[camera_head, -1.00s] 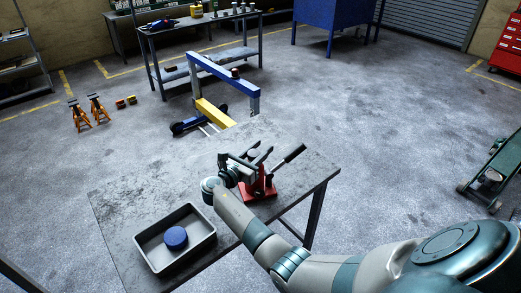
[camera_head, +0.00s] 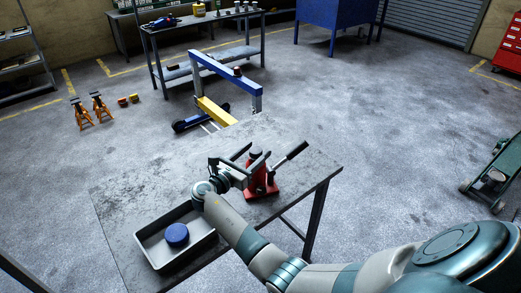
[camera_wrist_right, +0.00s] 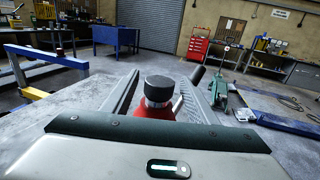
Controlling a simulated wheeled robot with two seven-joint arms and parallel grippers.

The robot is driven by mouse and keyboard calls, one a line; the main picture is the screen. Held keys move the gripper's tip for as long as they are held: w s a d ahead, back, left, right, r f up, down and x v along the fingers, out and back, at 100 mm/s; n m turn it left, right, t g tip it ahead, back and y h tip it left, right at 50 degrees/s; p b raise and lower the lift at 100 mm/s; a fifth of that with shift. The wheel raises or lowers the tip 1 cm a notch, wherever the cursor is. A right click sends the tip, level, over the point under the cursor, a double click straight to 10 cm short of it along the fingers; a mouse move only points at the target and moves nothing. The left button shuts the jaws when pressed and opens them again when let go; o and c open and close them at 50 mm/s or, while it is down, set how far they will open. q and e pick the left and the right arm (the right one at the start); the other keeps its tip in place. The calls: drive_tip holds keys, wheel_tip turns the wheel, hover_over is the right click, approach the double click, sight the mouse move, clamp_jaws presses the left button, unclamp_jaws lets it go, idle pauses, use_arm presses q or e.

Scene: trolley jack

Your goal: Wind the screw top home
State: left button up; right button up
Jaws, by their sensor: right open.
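The red jack (camera_head: 263,184) stands upright on the grey table, with a black-gripped handle (camera_head: 291,151) slanting up to the right. Its dark, round screw top (camera_wrist_right: 159,88) sits on a silver neck above the red body in the right wrist view. My right gripper (camera_head: 257,154) is open at the jack's top. In the wrist view its two fingers lie either side of the screw top, with visible gaps. In the head view the fingers partly hide the top. My left gripper is not in view.
A grey tray (camera_head: 154,255) holding a blue round object (camera_head: 177,235) sits at the table's front left. The table top (camera_head: 130,190) is otherwise mostly bare. A blue-and-yellow hoist (camera_head: 222,68) stands on the floor behind the table.

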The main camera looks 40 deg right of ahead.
drive_tip(key=b+v, duration=0.3)
drive_tip(key=v, duration=1)
